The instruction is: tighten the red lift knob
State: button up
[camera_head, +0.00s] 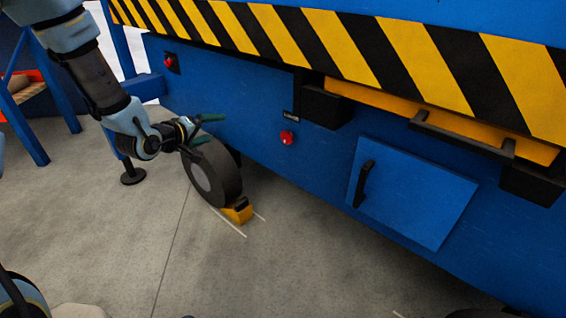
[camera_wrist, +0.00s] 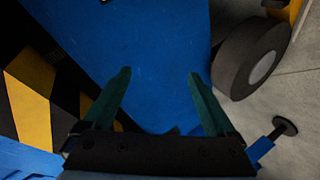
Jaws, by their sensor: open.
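Two small red knobs show on the blue panel (camera_head: 330,145) in the head view. One red knob (camera_head: 287,138) sits below a small dark label (camera_head: 291,116), whose lettering is too small to read surely. The other red knob (camera_head: 172,63) is at the far left, beside a dark plate. I cannot tell which is the lift knob. My gripper (camera_head: 208,130) is open and empty, left of the labelled knob and below the far-left one, close above the wheel. In the wrist view its green fingers (camera_wrist: 159,74) stand apart before bare blue panel; no red knob shows there.
A wheel (camera_head: 225,168) with a yellow chock (camera_head: 238,212) stands below my gripper. A black-handled hatch (camera_head: 415,190), a black box (camera_head: 325,106) and a drawer handle (camera_head: 460,138) are to the right. A support foot (camera_head: 132,176) is at left.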

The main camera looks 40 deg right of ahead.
aim_at(285, 139)
jog(key=s+d+f+n+g+h+b, duration=0.1)
jog(key=s+d+f+g+h+b, duration=0.2)
jog(key=s+d+f+h+b, duration=0.35)
jog(key=shift+y, duration=0.45)
jog(key=d+b, duration=0.1)
jog(key=d, duration=0.3)
jog(key=s+d+f+b, duration=0.1)
jog(key=d, duration=0.3)
jog(key=d+b, duration=0.1)
jog(key=d, duration=0.4)
jog(key=shift+s+d+f, duration=0.1)
jog(key=shift+s+f, duration=0.15)
jog(key=shift+f, duration=0.1)
jog(key=c, duration=1.3)
